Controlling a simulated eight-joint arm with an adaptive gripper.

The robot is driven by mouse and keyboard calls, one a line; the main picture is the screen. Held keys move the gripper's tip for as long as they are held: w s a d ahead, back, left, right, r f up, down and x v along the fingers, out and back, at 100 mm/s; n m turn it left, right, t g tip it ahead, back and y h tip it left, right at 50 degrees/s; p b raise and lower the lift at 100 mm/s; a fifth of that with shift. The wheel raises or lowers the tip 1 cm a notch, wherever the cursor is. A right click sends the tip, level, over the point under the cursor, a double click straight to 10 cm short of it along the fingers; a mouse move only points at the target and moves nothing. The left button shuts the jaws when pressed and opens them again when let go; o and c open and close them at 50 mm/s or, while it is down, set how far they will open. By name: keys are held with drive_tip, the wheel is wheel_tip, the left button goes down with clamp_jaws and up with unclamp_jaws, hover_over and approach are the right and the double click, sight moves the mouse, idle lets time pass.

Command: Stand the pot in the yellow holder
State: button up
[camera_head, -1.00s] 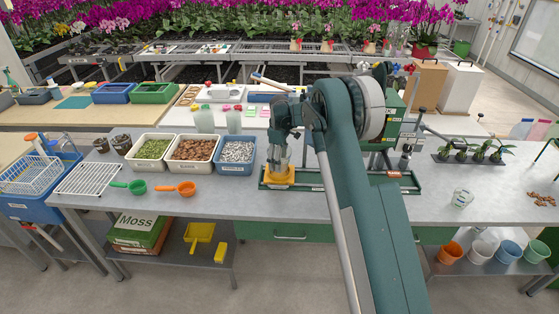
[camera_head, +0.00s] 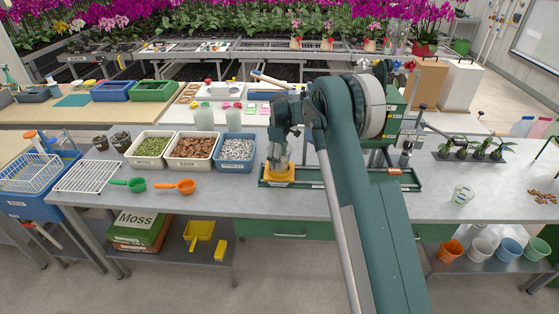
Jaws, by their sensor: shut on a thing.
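The yellow holder (camera_head: 278,179) sits on the left part of a green base on the grey bench. My gripper (camera_head: 279,162) points down right over the holder, its fingertips close to or inside the holder's top. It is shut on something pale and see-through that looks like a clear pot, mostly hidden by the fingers. I cannot tell whether this pot touches the holder's floor or how upright it is.
Left of the holder stand a blue tub of pale pebbles (camera_head: 235,157), a tub of bark (camera_head: 191,162) and a tub of moss (camera_head: 149,156). Green (camera_head: 136,185) and orange (camera_head: 186,187) scoops lie before them. Seedlings in a dark tray (camera_head: 470,157) stand right. The front bench middle is clear.

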drive_tip(key=shift+f, duration=0.2)
drive_tip(key=shift+f+b, duration=0.35)
drive_tip(key=shift+b, duration=0.1)
drive_tip(key=shift+f+b, duration=0.75)
drive_tip(key=shift+f, duration=0.2)
idle(1.4)
drive_tip(key=o, duration=0.9)
drive_tip(key=shift+r, duration=0.15)
wheel_tip(320, 180, up, 12)
drive_tip(key=shift+f, duration=0.1)
idle(0.3)
idle(0.7)
